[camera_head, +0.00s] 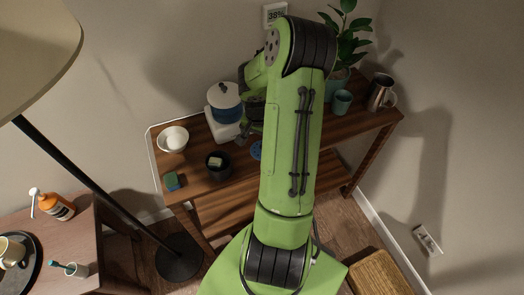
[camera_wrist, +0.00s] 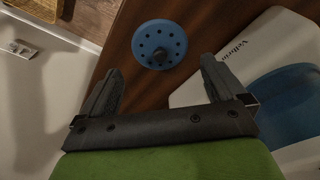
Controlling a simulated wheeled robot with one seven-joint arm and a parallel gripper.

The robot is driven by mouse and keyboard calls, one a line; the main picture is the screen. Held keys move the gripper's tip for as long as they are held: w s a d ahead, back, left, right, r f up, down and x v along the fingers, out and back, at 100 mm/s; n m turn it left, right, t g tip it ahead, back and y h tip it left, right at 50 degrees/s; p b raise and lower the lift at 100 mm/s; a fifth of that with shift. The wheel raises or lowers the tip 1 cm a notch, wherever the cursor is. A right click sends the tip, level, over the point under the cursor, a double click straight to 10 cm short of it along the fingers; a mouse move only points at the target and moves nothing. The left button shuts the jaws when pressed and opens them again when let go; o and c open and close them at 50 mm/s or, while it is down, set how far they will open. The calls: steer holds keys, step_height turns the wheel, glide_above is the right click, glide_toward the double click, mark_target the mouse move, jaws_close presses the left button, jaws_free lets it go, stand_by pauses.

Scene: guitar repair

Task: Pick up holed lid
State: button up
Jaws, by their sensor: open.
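The holed lid (camera_wrist: 153,33) is a blue disc with a ring of small holes and a dark knob in its middle. It lies flat on the brown wooden shelf top. In the head view a sliver of the blue lid (camera_head: 256,150) shows beside my green arm, which hides the rest. My gripper (camera_wrist: 158,78) is open and empty in the wrist view. Its two dark fingers point toward the lid, which appears beyond the fingertips and between their lines. I see no contact. In the head view my arm mostly hides the gripper.
A white appliance (camera_wrist: 257,58) with a blue pot (camera_head: 225,103) on it stands close to the lid, beside one finger. A dark cup (camera_head: 218,166), a white bowl (camera_head: 173,139), a sponge (camera_head: 172,181), a teal cup (camera_head: 342,101) and a metal pitcher (camera_head: 380,92) also stand on the shelf.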

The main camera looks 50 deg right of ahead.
steer(key=f, duration=0.3)
steer(key=d+f+b, duration=0.1)
steer(key=f, duration=0.1)
steer(key=shift+w+f, duration=0.1)
steer(key=shift+f, duration=0.2)
steer(key=shift+a+r, duration=0.1)
steer(key=shift+c, duration=0.2)
steer(key=c, duration=0.9)
steer(key=shift+a, duration=0.15)
steer(key=c, duration=0.5)
